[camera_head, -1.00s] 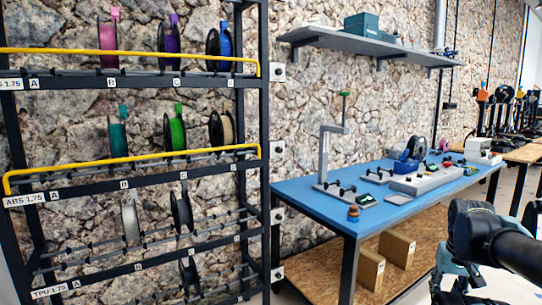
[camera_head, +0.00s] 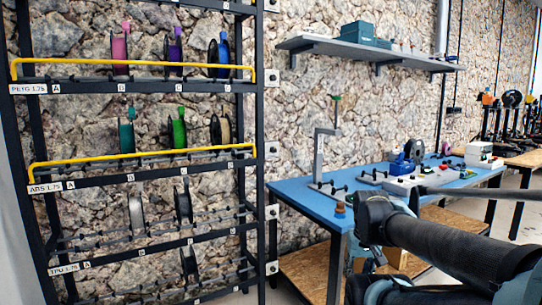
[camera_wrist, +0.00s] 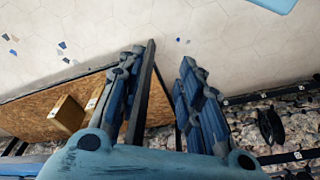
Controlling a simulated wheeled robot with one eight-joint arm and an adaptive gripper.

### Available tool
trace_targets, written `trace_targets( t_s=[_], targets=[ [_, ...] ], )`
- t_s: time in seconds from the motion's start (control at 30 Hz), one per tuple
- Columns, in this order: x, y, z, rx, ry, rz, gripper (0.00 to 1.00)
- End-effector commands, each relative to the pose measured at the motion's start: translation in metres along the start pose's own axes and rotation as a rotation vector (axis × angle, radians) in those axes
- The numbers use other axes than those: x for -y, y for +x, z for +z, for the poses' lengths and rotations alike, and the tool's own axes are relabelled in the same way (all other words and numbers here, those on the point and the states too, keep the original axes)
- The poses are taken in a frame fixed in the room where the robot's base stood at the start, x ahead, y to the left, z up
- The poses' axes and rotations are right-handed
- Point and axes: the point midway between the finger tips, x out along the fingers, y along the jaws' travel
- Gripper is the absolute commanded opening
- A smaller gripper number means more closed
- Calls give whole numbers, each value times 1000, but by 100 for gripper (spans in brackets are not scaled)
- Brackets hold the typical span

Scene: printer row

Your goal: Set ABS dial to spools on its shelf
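The ABS shelf, with its "ABS 1.75" label (camera_head: 50,187), is the middle level of the black rack in the head view.
Similar plates (camera_head: 272,76) line the upright. The PETG shelf (camera_head: 28,88) is above, the TPU shelf (camera_head: 63,269) below. A blue workbench (camera_head: 300,190) with tools stands right of the rack, a wall shelf (camera_head: 360,50) above it. Under the bench is a wooden board (camera_wrist: 30,110) with boxes.

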Motion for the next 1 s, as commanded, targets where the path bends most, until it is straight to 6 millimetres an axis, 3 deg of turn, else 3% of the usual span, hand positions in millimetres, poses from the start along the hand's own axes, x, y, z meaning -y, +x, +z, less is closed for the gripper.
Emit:
trace_targets(
  t_s=[0.13, 0.2, 0.27, 0.37, 0.47, 0.7, 1.0],
  targets=[
    [0, 0, 0, 0, 0, 0, 33],
    [1, -2, 1, -4, -1, -2, 44],
    [3, -7, 4, -18, -7, -13, 44],
    [17, -11, -10, -44, -35, -62, 44],
    [42, -18, -37, -96, -85, -150, 44],
    [107, -56, -127, -317, -216, -409, 44],
    [161, -115, -246, -655, -289, -644, 44]
  ],
)
